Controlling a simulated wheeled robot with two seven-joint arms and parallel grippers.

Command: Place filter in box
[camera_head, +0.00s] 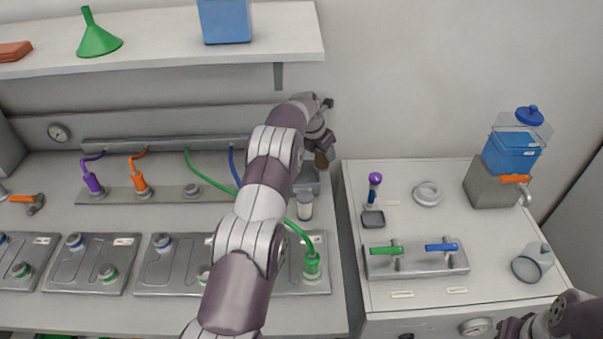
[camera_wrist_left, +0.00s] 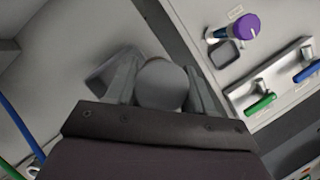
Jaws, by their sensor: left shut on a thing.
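My left gripper (camera_head: 322,160) is at the far end of my left arm, above the gap between the left bench and the right cabinet. In the left wrist view, its two grey fingers (camera_wrist_left: 162,88) are shut on a round grey piece (camera_wrist_left: 160,86), which looks like the filter. In the head view the arm and gripper largely hide the held piece. A grey open box or tray (camera_head: 308,180) is partly visible just below the gripper; in the left wrist view a grey recessed shape (camera_wrist_left: 108,76) lies beyond the left finger.
A pale jar (camera_head: 305,206) stands on the left bench beside the arm. The right cabinet top holds a purple-capped tool (camera_head: 375,184), a green and blue valve block (camera_head: 416,260), a blue container (camera_head: 512,152) and a grey funnel-like cup (camera_head: 533,262). A shelf (camera_head: 150,42) overhangs the bench.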

